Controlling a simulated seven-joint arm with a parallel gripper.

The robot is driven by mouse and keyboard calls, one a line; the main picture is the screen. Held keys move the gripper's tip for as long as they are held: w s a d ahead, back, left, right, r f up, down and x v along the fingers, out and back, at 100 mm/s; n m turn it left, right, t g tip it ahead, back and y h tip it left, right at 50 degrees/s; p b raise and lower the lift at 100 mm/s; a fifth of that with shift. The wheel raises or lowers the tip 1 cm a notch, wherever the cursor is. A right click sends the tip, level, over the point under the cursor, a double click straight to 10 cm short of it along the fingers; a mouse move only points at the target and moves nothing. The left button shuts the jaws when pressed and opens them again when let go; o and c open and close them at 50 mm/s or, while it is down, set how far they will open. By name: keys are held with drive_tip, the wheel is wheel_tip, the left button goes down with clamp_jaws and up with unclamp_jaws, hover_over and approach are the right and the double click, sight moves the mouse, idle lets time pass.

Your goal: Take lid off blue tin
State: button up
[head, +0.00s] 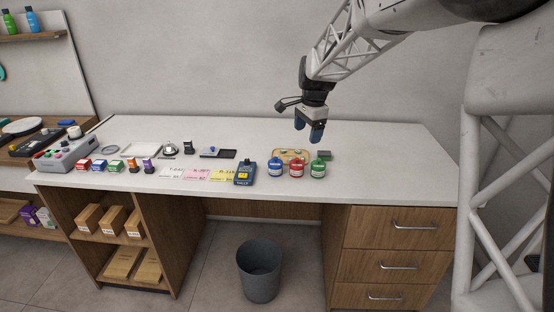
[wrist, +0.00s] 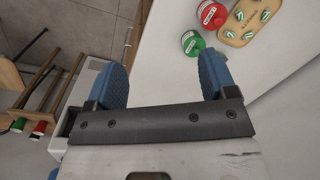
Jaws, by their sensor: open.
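The blue tin (head: 275,168) stands upright on the white counter, leftmost in a row with the red tin (head: 297,168) and the green tin (head: 318,168). Its lid (head: 275,160) appears to be on it. My gripper (head: 310,138) hangs above the counter, up and to the right of the blue tin, with its blue fingers apart and nothing between them. In the wrist view my gripper (wrist: 165,85) is also open and empty. The blue tin is not visible in the wrist view; the green tin (wrist: 193,43) and red tin (wrist: 212,14) show at its top.
A wooden tray (head: 292,155) with small items lies behind the tins. A blue device (head: 245,172) stands left of the blue tin, beside coloured cards (head: 197,174). The counter's right end is clear.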

sight(275, 160)
drive_tip(key=w+a+f+m, duration=0.2)
drive_tip(key=w+a+f, duration=0.3)
drive_tip(key=w+f, duration=0.1)
drive_tip(key=w+a+f+m, duration=0.2)
drive_tip(key=w+a+f, duration=0.3)
drive_tip(key=w, duration=0.4)
drive_tip(key=shift+f+g, duration=0.4)
drive_tip(key=shift+f, duration=0.05)
drive_tip(key=shift+a+f, duration=0.15)
drive_tip(key=shift+f, duration=1.15)
drive_tip(key=shift+s+a+f, duration=0.1)
drive_tip(key=shift+a+f, duration=0.1)
drive_tip(key=shift+f, duration=1.1)
drive_tip(key=shift+a+f, duration=0.15)
drive_tip(key=shift+f, duration=1.15)
clamp_jaws()
